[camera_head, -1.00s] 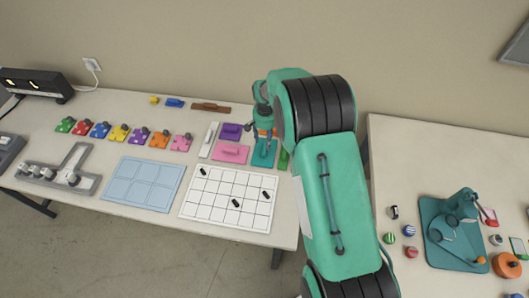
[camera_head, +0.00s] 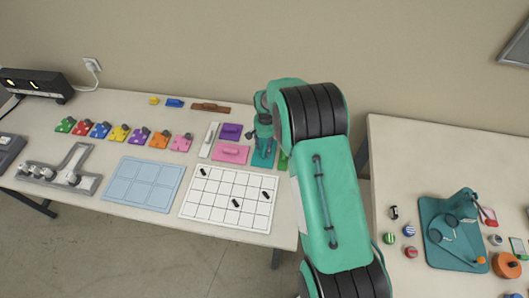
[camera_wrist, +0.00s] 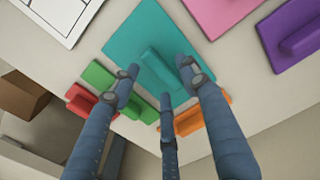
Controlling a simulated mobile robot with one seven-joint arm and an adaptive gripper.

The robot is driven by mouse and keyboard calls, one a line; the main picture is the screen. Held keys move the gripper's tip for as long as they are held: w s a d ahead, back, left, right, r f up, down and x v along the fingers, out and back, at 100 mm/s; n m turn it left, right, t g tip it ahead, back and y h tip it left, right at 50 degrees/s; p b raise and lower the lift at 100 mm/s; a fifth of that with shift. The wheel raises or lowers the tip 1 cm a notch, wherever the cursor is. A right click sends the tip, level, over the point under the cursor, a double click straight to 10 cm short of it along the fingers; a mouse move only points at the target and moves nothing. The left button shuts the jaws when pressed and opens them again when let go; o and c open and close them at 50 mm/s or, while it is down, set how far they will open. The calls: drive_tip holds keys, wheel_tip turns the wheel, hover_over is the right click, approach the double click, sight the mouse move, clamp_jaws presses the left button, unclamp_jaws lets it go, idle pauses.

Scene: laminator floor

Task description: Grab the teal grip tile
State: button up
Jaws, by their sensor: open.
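The teal grip tile (camera_wrist: 140,38) is a flat square with a raised teal bar grip, lying on the table; it fills the upper middle of the wrist view. In the head view part of the teal tile (camera_head: 262,159) shows below my gripper, the rest hidden by it. My gripper (camera_wrist: 160,90) is open, its blue fingers spread over the near part of the tile around the bar's end. The fingers look apart from the bar, with nothing held. In the head view my gripper (camera_head: 264,138) points down at the tile, partly behind my arm.
A green tile (camera_wrist: 97,75), a red tile (camera_wrist: 80,100) and an orange tile (camera_wrist: 190,120) lie close by. A pink tile (camera_wrist: 222,14) and a purple tile (camera_wrist: 290,35) lie on the other side. A white gridded board (camera_head: 228,208) is in front.

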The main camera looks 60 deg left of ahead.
drive_tip(key=shift+f, duration=0.5)
drive_tip(key=shift+c, duration=0.6)
clamp_jaws()
